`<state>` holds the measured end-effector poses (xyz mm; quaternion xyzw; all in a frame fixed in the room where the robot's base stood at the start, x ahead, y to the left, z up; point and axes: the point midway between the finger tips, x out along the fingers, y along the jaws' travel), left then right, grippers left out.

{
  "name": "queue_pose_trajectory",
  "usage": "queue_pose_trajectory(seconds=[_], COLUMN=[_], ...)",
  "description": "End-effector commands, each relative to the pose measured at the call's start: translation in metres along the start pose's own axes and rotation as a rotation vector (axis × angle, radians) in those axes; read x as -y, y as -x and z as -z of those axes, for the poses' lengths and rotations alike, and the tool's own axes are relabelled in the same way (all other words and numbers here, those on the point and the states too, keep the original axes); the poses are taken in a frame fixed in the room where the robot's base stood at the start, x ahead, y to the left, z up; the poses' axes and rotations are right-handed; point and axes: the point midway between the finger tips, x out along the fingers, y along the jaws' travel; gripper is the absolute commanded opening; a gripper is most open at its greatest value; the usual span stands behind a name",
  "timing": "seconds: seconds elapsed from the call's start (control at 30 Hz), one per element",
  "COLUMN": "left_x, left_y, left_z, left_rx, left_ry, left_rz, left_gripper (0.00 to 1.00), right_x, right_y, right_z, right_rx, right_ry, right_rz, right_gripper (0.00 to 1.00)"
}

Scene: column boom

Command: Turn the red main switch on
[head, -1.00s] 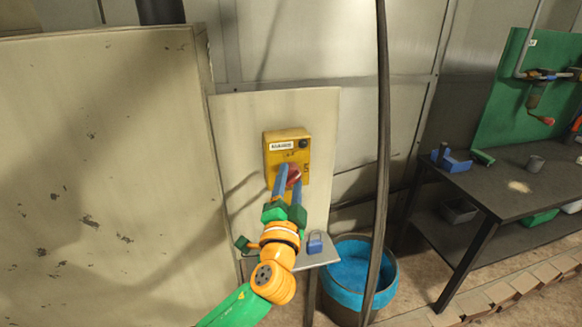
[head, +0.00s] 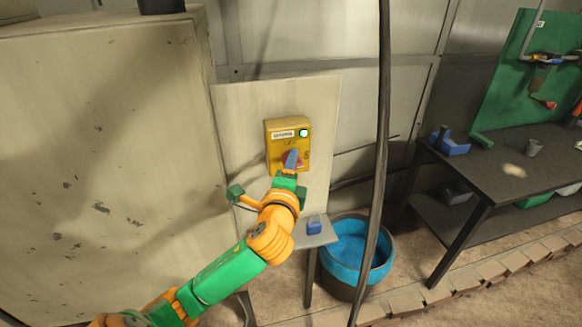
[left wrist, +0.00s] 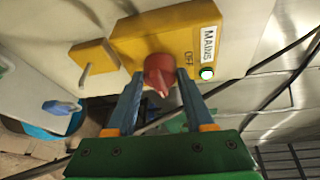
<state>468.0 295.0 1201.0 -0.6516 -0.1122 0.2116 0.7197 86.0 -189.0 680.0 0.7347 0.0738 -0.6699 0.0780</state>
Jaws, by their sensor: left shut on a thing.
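The yellow switch box (head: 273,148) is on a pale upright panel, with a white label and a lamp (head: 303,133) that glows green-white. Its red main switch (head: 299,163) is partly hidden by my fingers in the head view. In the left wrist view the red knob (left wrist: 160,72) sits between my two blue fingers, its pointed end toward the gripper body. The label there reads MAINS, with OFF printed beside the knob. My left gripper (head: 291,157) is shut on the knob. My right gripper is not in view.
A small shelf (head: 325,236) below the box holds a blue padlock (head: 314,225). A blue-rimmed bin (head: 350,243) stands to its right, behind a dark hanging cable (head: 381,150). A large pale cabinet (head: 100,150) is at left, a dark workbench (head: 490,170) at right.

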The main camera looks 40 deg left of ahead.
Motion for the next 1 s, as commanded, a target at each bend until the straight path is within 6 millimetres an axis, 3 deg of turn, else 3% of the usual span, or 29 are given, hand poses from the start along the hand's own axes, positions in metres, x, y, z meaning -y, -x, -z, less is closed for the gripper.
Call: queue_pose_trajectory(seconds=[0.67, 0.7, 0.8, 1.0], left_x=[0.0005, 0.0005, 0.0005, 0.0006], left_y=[-0.0002, -0.0002, -0.0002, -0.0002], left_z=[-0.0003, -0.0003, -0.0002, -0.0001], left_rx=[0.005, 0.005, 0.004, 0.004], left_ry=[-0.048, -0.048, -0.047, -0.047], left_rz=[-0.021, -0.021, -0.021, -0.02], left_gripper=[0.0, 0.61, 0.83, 0.83], right_x=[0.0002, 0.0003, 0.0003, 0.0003], right_y=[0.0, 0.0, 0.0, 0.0], right_z=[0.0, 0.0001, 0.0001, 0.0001], right_rx=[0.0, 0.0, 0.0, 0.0], right_ry=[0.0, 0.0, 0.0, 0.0], right_rz=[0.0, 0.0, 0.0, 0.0], right_gripper=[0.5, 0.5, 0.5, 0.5])
